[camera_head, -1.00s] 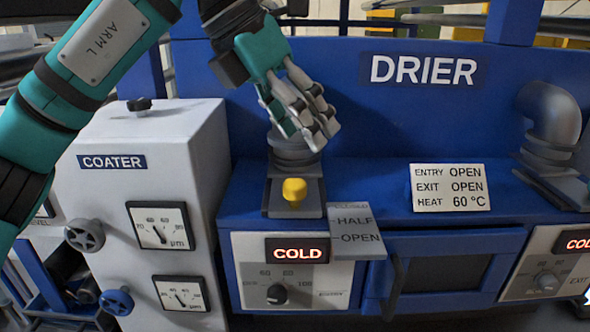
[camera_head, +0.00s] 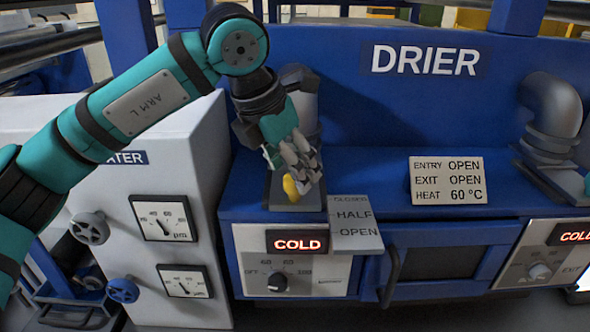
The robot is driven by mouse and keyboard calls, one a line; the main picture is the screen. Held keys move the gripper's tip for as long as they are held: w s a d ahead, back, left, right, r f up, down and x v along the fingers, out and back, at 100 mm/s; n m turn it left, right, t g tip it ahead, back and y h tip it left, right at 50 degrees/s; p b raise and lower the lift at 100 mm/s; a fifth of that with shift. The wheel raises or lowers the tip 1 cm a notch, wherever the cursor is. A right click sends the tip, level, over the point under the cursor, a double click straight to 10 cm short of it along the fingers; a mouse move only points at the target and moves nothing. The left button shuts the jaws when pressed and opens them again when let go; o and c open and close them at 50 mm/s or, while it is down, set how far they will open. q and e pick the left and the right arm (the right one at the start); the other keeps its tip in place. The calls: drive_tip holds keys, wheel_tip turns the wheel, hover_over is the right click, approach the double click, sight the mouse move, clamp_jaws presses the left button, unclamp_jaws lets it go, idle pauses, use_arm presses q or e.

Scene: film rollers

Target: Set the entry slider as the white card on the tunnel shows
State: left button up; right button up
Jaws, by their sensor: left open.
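The white card (camera_head: 448,181) on the drier tunnel reads ENTRY OPEN, EXIT OPEN, HEAT 60 °C. The entry slider has a yellow knob (camera_head: 291,188) on a grey slide plate (camera_head: 283,205) at the foot of the left pipe (camera_head: 303,98). Beside it a grey scale plate (camera_head: 355,224) reads CLOSED, HALF, OPEN from back to front. The knob's front end is behind the CLOSED mark or about level with it. My left gripper (camera_head: 301,176) is open, its fingers pointing down at the knob and partly covering it. I cannot tell whether they touch it. My right gripper is not in view.
Below the slider is a panel with a lit COLD display (camera_head: 297,242) and a heat dial (camera_head: 278,282). A drier door with a handle (camera_head: 391,278) is to its right. The coater (camera_head: 178,150) stands on the left. The right pipe (camera_head: 551,115) has its own slide.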

use_arm(q)
drive_tip(key=shift+p+x, duration=0.35)
drive_tip(key=shift+x, duration=1.35)
clamp_jaws()
